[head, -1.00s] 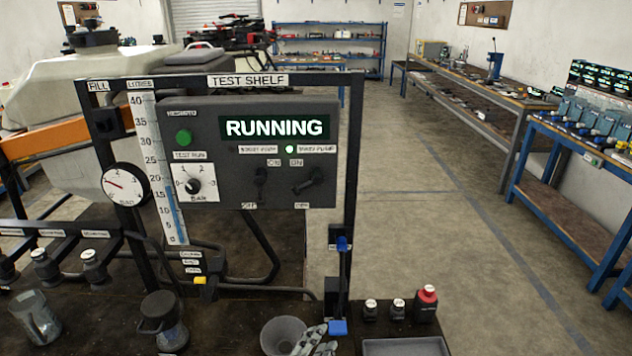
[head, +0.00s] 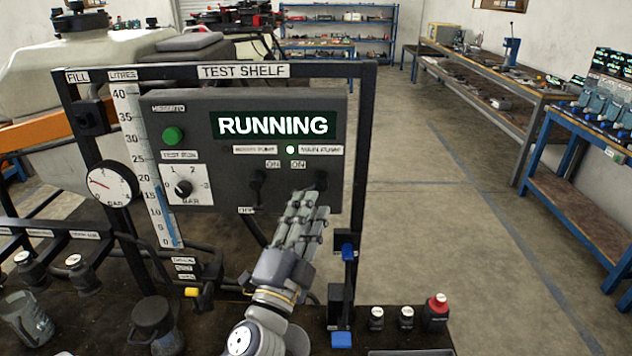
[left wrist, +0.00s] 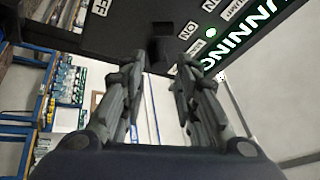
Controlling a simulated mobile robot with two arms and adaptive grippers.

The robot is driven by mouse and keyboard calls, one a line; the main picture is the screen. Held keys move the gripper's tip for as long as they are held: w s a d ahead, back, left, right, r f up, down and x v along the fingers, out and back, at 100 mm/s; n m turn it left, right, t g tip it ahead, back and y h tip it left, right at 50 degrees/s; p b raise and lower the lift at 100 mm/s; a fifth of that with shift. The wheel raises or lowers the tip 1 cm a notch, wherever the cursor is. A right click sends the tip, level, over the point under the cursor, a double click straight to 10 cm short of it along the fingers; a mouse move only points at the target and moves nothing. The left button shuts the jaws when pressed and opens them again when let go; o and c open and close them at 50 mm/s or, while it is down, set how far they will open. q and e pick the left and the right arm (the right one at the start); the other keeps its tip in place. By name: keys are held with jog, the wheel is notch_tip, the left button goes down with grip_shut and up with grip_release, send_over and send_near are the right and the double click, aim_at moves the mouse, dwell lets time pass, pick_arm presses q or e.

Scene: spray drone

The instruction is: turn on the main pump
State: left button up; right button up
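The dark control panel (head: 160,225) hangs in the test shelf frame. Its display (head: 273,125) reads RUNNING, and a small lamp (head: 290,150) beside the main pump label (head: 321,150) glows whitish. The main pump switch (head: 320,180) is below, partly hidden by my gripper; the lever seems to point up toward ON. My left gripper (head: 305,203) is just in front of it. In the left wrist view, its fingers (left wrist: 160,72) are apart, with the dark switch knob (left wrist: 160,48) at the gap between the tips; I cannot tell whether they touch. My right gripper is not in view.
The other pump switch (head: 259,185) sits close left of my gripper. A pressure gauge (head: 107,184), a green button (head: 173,135) and a pressure dial (head: 184,187) are further left. A blue-handled valve (head: 347,250) stands right of my arm. Small bottles (head: 406,317) stand at lower right.

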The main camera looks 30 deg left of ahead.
aim_at(316, 186)
pick_arm(q)
jog(key=p+x, duration=0.1)
jog(key=x, duration=0.3)
jog(key=shift+r, duration=0.1)
jog(key=shift+w+a, duration=0.1)
jog(key=shift+w, duration=0.25)
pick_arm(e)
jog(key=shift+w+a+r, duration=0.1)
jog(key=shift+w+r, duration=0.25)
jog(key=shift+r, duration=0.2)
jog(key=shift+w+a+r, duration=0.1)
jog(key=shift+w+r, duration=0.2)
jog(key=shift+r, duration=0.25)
